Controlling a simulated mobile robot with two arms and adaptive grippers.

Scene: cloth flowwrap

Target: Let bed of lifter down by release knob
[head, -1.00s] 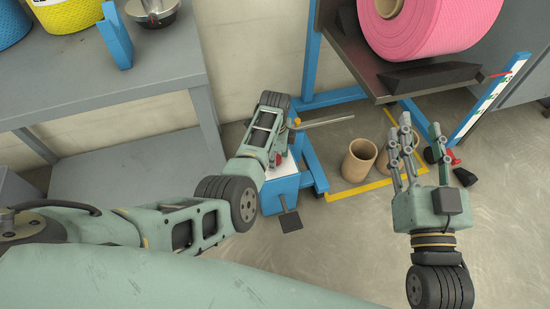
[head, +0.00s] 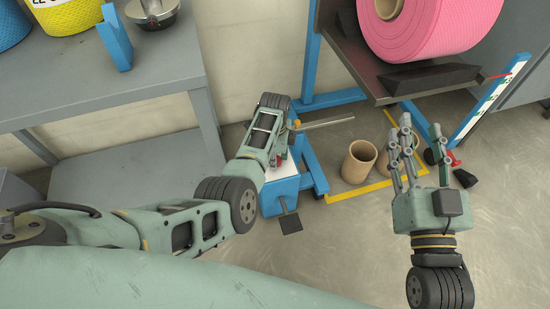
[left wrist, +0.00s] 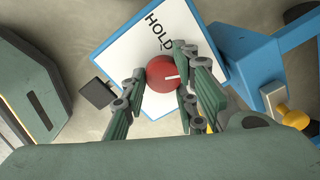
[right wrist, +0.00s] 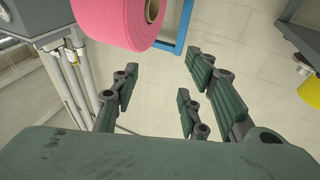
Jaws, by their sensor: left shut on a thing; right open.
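The red release knob (left wrist: 160,74) with a white pointer line sits on a white plate (left wrist: 125,48) marked HOLD. In the left wrist view the pointer points right, while the word HOLD is above the knob. My left gripper (left wrist: 165,68) is shut on the knob, its fingers around it; the head view mostly hides its fingertips behind the wrist. The lifter's bed (head: 425,89) is raised and carries a pink roll (head: 435,30). My right gripper (head: 418,130) is open and empty, in front of and below the bed.
Brown cardboard tubes (head: 358,162) stand on the floor under the bed, inside a yellow line (head: 372,188). A grey table (head: 110,85) stands at the left. A marked blue post (head: 490,100) stands right of the bed.

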